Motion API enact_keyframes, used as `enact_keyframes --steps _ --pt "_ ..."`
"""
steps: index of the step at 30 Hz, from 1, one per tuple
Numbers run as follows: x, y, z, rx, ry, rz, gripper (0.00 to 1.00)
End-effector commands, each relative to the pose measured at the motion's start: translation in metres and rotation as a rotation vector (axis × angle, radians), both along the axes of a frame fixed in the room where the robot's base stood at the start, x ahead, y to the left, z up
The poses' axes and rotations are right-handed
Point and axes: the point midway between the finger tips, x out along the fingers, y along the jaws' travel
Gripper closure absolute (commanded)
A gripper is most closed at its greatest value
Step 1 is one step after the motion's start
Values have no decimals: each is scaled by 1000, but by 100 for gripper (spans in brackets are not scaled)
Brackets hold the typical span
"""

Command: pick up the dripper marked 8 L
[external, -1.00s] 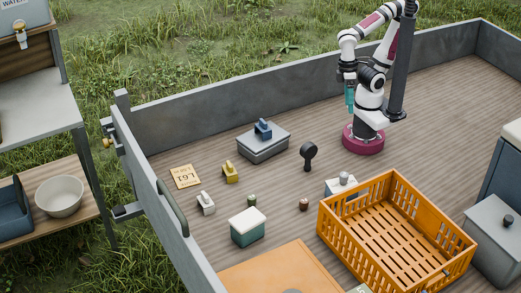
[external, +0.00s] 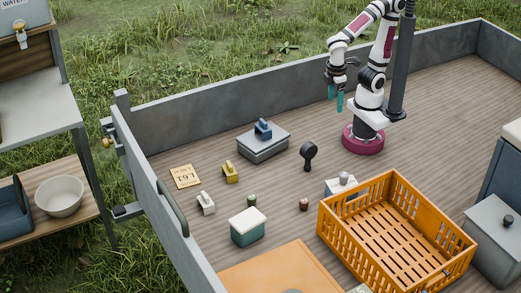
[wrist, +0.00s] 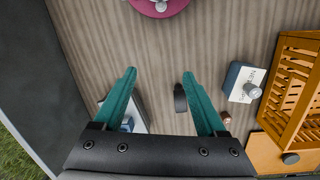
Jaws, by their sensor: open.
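Three small clip-like pieces could be drippers: a blue one (external: 263,129) on a grey lidded box (external: 262,148), a yellow one (external: 230,172) and a pale grey one (external: 206,203) on the wooden floor. No 8 L mark is readable on any of them. My gripper (external: 336,103) is open and empty, high above the floor, right of and behind these pieces. In the wrist view its teal fingers (wrist: 158,75) are spread wide. The blue piece (wrist: 127,125) shows there partly hidden by the left finger. The yellow and grey pieces do not show there.
A dark round-headed object (external: 308,154) stands right of the grey box. An orange crate (external: 345,225), a white-topped green box (external: 249,228) and small jars stand nearer. A card (external: 185,176) lies at left. Grey walls edge the floor.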

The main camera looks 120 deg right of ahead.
Motion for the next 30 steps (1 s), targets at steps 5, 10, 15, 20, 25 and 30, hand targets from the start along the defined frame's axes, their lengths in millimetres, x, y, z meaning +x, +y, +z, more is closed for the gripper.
enact_keyframes --steps 5,10,15,20,25,30 --pt "136 -39 -26 -446 222 809 26" --pt "279 13 -94 -858 468 1614 26" --pt "342 92 -168 -1156 648 2132 26" --pt "354 113 -191 -1240 698 2258 26" --pt "373 97 -203 -1240 700 2258 26" --pt "396 79 -219 -1240 699 2255 26"
